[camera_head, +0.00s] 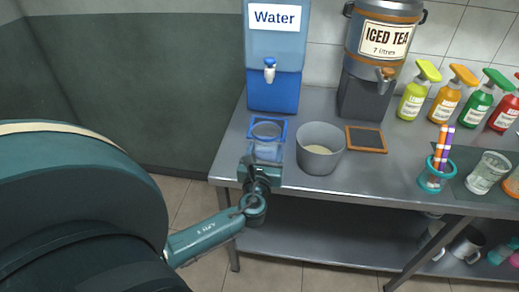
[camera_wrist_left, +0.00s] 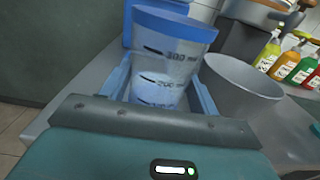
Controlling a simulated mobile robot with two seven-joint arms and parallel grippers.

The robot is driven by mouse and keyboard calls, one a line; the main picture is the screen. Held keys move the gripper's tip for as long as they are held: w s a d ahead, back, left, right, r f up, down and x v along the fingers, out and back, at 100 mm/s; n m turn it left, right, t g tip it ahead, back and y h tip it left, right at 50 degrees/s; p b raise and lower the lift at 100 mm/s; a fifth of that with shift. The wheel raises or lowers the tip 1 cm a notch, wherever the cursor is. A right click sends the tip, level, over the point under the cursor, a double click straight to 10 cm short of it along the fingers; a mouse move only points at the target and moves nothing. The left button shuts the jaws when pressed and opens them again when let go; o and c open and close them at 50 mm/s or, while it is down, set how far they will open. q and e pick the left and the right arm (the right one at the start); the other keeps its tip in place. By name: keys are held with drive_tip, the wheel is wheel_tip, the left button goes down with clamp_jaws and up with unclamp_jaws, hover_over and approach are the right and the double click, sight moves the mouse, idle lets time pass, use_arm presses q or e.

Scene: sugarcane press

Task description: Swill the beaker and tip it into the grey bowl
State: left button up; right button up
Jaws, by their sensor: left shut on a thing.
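The clear beaker (camera_head: 267,146) has a blue rim and stands upright at the table's left front, below the water dispenser. In the left wrist view the beaker (camera_wrist_left: 165,65) shows dark volume marks and some pale, bluish contents low down. My left gripper (camera_head: 263,163) is shut on the beaker, its fingers on either side. Whether the beaker touches the table is hard to tell. The grey bowl (camera_head: 320,148) is right beside it, to the right, with a little pale content at its bottom; it also shows in the left wrist view (camera_wrist_left: 243,85). My right gripper is not in view.
The blue water dispenser (camera_head: 275,60) and the iced tea urn (camera_head: 380,55) stand behind. A wood-framed slate (camera_head: 366,139) lies right of the bowl. Several spray bottles (camera_head: 418,92), a teal pen holder (camera_head: 436,176) and a glass (camera_head: 487,172) stand farther right.

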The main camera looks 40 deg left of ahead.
use_arm(q)
drive_tip(key=shift+x, duration=1)
drive_tip(key=shift+s+a, duration=0.45)
drive_tip(key=shift+a, duration=0.3)
drive_tip(key=shift+s+a, duration=0.1)
drive_tip(key=shift+p+v, duration=0.4)
drive_tip(key=shift+v, duration=0.6)
drive_tip(key=shift+w+d, duration=0.6)
drive_tip(key=shift+d, duration=0.25)
drive_tip(key=shift+x, duration=0.95)
drive_tip(key=shift+s+a, duration=0.25)
drive_tip(key=shift+a, duration=0.2)
drive_tip(key=shift+s+a, duration=0.3)
drive_tip(key=shift+a, duration=0.2)
drive_tip(key=shift+d, duration=0.1)
